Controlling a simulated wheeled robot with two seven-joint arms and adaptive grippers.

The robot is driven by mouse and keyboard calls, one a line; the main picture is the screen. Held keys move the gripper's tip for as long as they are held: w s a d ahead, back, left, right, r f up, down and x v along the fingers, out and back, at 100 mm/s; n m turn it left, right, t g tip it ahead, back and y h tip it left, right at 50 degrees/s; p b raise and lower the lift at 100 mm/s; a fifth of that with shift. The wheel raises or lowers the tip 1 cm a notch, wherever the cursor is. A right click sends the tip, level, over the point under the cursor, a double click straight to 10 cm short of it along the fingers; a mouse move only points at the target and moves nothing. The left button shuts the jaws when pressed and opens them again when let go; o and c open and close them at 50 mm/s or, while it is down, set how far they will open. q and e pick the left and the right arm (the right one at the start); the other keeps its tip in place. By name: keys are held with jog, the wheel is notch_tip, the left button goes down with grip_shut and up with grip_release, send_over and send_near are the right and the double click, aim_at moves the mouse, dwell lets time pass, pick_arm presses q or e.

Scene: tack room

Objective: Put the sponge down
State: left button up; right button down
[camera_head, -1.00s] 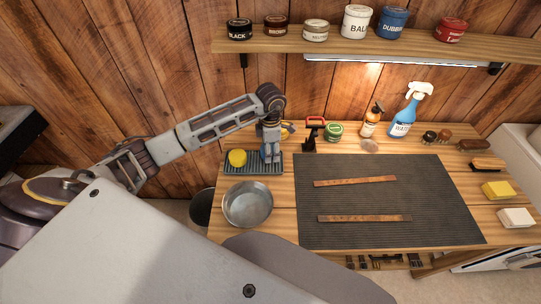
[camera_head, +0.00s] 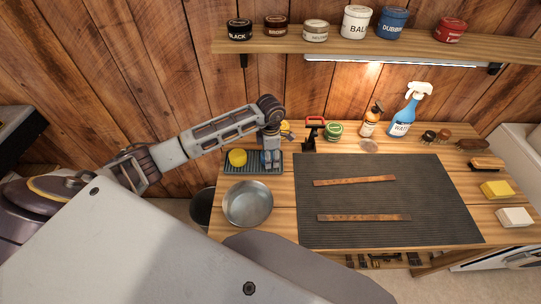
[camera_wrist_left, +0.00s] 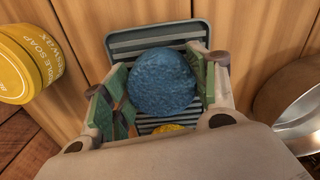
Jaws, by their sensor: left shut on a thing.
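My left gripper (camera_head: 270,161) is over the right part of a grey-blue ridged tray (camera_head: 250,171) on the bench. In the left wrist view, the gripper (camera_wrist_left: 162,95) is shut on a round blue sponge (camera_wrist_left: 160,80). The ridged tray (camera_wrist_left: 150,41) lies beneath the sponge. I cannot tell whether the sponge touches it. A yellow sponge (camera_head: 237,158) sits on the left part of the tray, and its edge shows in the left wrist view (camera_wrist_left: 170,128). My right gripper is not in view.
A metal bowl (camera_head: 248,204) stands just in front of the tray. A yellow soap tin (camera_wrist_left: 30,62) is beside the tray. A dark mat (camera_head: 385,200) with two leather straps lies to the right. Bottles and tins stand behind it, under a wall shelf (camera_head: 290,44).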

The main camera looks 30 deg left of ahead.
pick_arm(q)
jog(key=shift+f, duration=0.15)
jog(key=o, duration=0.8)
jog(key=shift+r, duration=0.25)
jog(key=shift+r, duration=0.35)
notch_tip(320, 180, up, 11)
jog(key=shift+r+b, duration=0.1)
jog(key=shift+b, duration=0.9)
jog(key=shift+c, duration=0.5)
